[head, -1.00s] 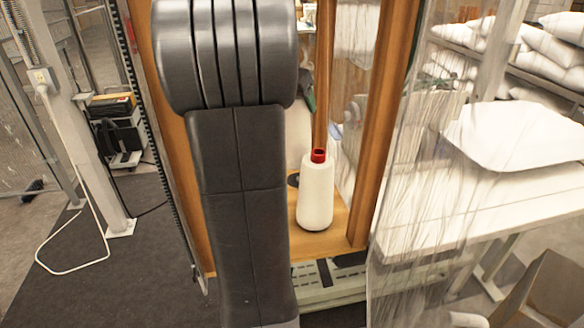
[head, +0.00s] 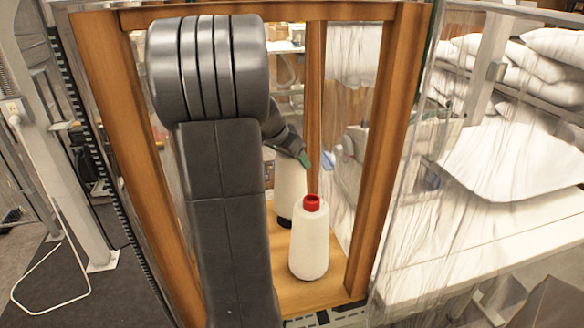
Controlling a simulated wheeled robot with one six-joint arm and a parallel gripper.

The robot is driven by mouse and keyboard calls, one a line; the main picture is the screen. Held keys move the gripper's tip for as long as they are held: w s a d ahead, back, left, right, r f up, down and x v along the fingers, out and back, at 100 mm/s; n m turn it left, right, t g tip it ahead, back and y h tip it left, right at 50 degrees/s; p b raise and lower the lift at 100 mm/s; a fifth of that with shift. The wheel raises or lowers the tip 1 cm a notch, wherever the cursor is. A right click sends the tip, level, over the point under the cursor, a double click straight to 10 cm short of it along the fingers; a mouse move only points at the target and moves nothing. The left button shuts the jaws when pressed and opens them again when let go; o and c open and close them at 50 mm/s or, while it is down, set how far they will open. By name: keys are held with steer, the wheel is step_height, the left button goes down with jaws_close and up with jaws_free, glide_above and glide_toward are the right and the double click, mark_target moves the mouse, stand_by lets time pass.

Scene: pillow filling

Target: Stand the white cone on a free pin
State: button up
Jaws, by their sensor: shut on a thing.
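My gripper (head: 299,158), dark with a green fingertip, shows past my own arm inside the wooden frame. It is shut at the top of a white cone (head: 290,188), which stands roughly upright. My arm hides part of this cone's left side, and the gripper hides its top. A dark round base (head: 287,219) shows at the cone's lower end; I cannot tell whether the cone rests on it or hangs just above. A second white cone (head: 309,250) with a red top (head: 312,203) stands upright in front, to the right. I see no bare pin clearly.
The wooden frame (head: 377,150) has a post on each side, a top beam and a wooden shelf (head: 292,290) below. A thin wooden upright (head: 316,100) stands behind the cones. Right of it are hanging clear sheeting and a white table (head: 450,245) with pillows.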

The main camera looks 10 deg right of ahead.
steer(key=shift+f, duration=1.7)
steer(key=o, duration=1.9)
steer(key=shift+r, duration=0.1)
steer(key=shift+r, duration=0.15)
steer(key=b+v, duration=0.2)
steer(key=v, duration=1)
steer(key=shift+d, duration=0.1)
